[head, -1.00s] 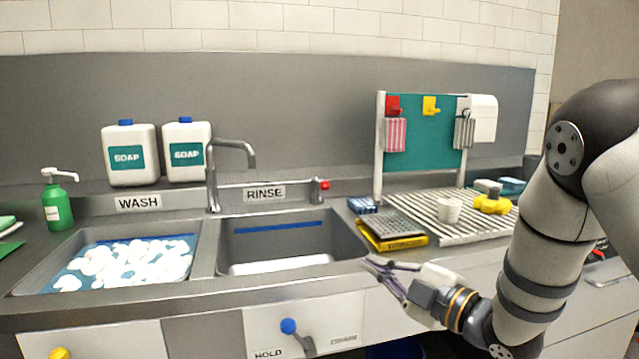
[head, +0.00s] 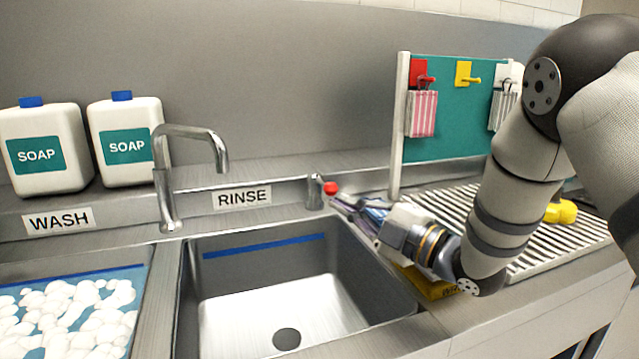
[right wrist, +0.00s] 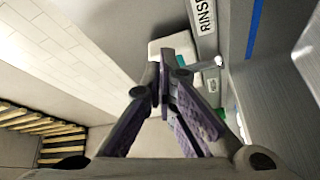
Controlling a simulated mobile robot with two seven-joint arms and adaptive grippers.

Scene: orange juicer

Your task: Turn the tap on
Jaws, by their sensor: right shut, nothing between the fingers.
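The metal tap spout (head: 192,133) stands behind the rinse sink (head: 400,300), in the head view. No water shows under it. The tap's short handle (head: 315,192) with a red knob (head: 330,188) sits on the back ledge, right of the RINSE sign. My right gripper (head: 338,203) is shut and empty, its fingertips right beside the red knob. Whether they touch it I cannot tell. In the right wrist view the closed fingers (right wrist: 166,62) fill the middle, and the knob cannot be made out. My left gripper is not in view.
The wash sink with foam lies at the left, below two soap jugs (head: 127,143). A drying rack (head: 440,205) and a teal board (head: 450,125) with hooks stand at the right. The rinse sink is empty.

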